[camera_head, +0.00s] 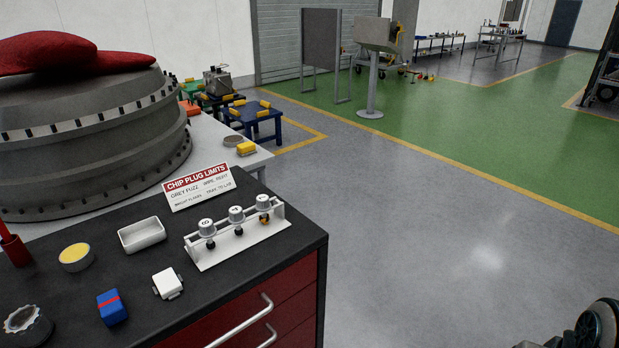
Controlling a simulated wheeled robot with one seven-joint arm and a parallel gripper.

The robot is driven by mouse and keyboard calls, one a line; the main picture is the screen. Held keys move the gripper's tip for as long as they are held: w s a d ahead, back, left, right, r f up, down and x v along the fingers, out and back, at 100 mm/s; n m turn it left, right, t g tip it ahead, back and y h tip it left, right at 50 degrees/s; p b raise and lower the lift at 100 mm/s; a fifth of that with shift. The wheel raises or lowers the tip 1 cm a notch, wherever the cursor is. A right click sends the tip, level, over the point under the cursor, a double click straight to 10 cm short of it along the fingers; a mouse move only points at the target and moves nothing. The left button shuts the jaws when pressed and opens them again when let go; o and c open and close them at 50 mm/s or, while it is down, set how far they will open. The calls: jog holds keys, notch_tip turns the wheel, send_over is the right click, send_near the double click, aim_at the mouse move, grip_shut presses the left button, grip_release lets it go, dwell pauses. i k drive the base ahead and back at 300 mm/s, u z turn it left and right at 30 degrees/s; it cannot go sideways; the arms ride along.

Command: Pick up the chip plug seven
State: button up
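Three chip plugs with silver numbered caps stand upright in a white rack (240,238) on the black-topped cabinet. The numbers are small and hard to read. The middle plug (236,213) seems to bear a 7, but I cannot be sure. The left plug (206,226) and the right plug (263,203) stand either side of it. The right plug has an orange-brown lower end; the lower ends of the other two look dark. A part of my arm shows at the bottom right corner, over the floor and away from the rack. My gripper's fingers are not in view.
A "CHIP PLUG LIMITS" sign (197,187) stands behind the rack. A white tray (142,235), yellow-topped tin (75,257), white block (167,283) and blue box (111,307) lie nearby. The large engine casing (90,150) is behind. Grey floor (430,240) right of the cabinet is clear.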

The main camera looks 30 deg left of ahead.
aim_at(262, 204)
jog(key=u, duration=0.5)
jog(key=i, duration=0.9)
jog(key=u, duration=1.4)
jog(key=i, duration=0.45)
jog(key=u, duration=0.35)
